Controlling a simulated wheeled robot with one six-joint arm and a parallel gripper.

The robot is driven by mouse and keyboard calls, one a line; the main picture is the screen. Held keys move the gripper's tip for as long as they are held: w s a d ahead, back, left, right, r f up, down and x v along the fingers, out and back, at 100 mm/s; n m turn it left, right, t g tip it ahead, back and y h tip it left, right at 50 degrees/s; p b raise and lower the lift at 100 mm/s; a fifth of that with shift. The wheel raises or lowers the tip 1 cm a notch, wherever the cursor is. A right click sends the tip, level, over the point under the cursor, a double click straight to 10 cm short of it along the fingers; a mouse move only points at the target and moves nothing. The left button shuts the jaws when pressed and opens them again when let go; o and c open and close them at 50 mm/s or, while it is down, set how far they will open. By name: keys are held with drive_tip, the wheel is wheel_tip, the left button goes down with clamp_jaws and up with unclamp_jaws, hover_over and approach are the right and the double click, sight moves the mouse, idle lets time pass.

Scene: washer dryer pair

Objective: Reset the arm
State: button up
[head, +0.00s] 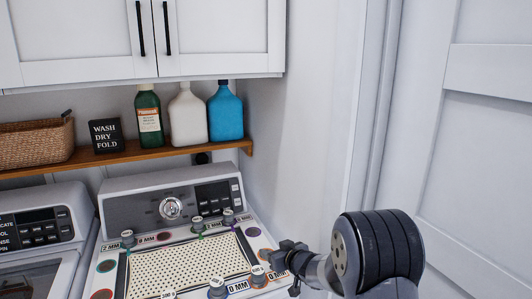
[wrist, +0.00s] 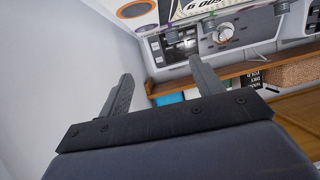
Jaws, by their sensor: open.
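My gripper (wrist: 161,70) is open in the wrist view, its two grey fingers spread apart with nothing between them. In the head view my gripper (head: 284,256) is small and dark, near the right edge of the right-hand machine's top, and its fingers are hard to make out. My arm comes in from the lower right. The wrist picture is turned over, with the machine's control panel (wrist: 225,33) near the top and the shelf (wrist: 225,74) below it.
A perforated board (head: 190,265) with several labelled knobs around it lies on the right-hand machine. A wooden shelf (head: 110,158) holds a basket (head: 35,143), a sign (head: 105,135) and bottles (head: 187,115). Cabinets (head: 215,40) hang above. A white door (head: 480,140) stands right.

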drive_tip(key=shift+s+d+f+m+h, duration=0.15)
drive_tip(key=shift+s+d+f, duration=0.3)
drive_tip(key=shift+s, duration=0.2)
drive_tip(key=shift+s+d+f+m+h, duration=0.15)
drive_tip(key=shift+s+d+f, duration=0.25)
drive_tip(key=shift+s, duration=0.2)
drive_tip(key=shift+s+d, duration=0.1)
